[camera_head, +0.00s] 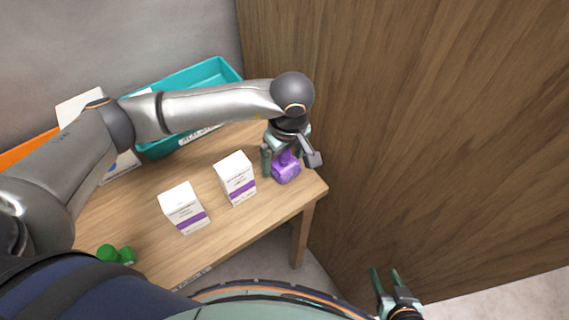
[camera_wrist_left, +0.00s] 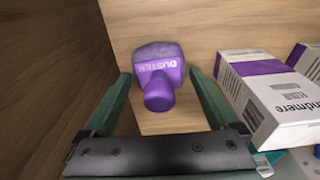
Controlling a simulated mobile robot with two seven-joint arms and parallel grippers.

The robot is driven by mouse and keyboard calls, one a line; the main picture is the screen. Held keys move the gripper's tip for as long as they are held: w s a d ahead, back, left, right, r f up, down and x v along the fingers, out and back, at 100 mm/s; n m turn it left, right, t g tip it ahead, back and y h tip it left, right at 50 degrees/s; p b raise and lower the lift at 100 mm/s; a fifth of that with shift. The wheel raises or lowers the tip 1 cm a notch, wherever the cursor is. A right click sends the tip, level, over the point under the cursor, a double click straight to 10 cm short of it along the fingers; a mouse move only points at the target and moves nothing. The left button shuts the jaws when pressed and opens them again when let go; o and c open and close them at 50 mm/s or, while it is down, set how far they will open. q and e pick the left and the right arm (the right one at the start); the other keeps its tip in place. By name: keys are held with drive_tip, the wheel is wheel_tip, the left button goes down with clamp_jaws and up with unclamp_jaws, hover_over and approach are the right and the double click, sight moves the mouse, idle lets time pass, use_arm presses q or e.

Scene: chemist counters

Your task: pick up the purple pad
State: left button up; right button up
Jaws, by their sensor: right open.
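The purple pad (camera_head: 286,170) is a small purple block with a round knob, near the right end of the wooden table. It also shows in the left wrist view (camera_wrist_left: 160,72), with "DUSTER" printed on its side. My left gripper (camera_head: 290,163) is open just above it. In the left wrist view, the fingers of my left gripper (camera_wrist_left: 160,75) stand apart on either side of the pad's knob, with visible gaps. My right gripper (camera_head: 384,274) is open and empty, low in the head view, away from the table.
A white box with a purple band (camera_head: 235,176) stands close left of the pad, with a similar box (camera_head: 183,207) further left. A teal bin (camera_head: 226,69) is at the back. Green items (camera_head: 116,255) lie at the front left. A wooden panel (camera_head: 420,130) rises on the right.

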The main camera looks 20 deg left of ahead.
use_arm(q)
drive_tip(key=c, duration=1.1)
drive_tip(key=shift+r, duration=0.15)
drive_tip(key=shift+r, duration=1.2)
drive_tip(key=s+d+r+b, duration=0.1)
drive_tip(key=s+d+r, duration=0.1)
drive_tip(key=d+r, duration=0.3)
drive_tip(key=s+d+r+b, duration=0.1)
drive_tip(key=s+d+r, duration=0.2)
drive_tip(key=d+r, duration=0.2)
drive_tip(key=d, duration=0.3)
drive_tip(key=shift+s+r, duration=0.2)
drive_tip(key=shift+s, duration=0.05)
drive_tip(key=o, duration=0.9)
drive_tip(key=c, duration=0.7)
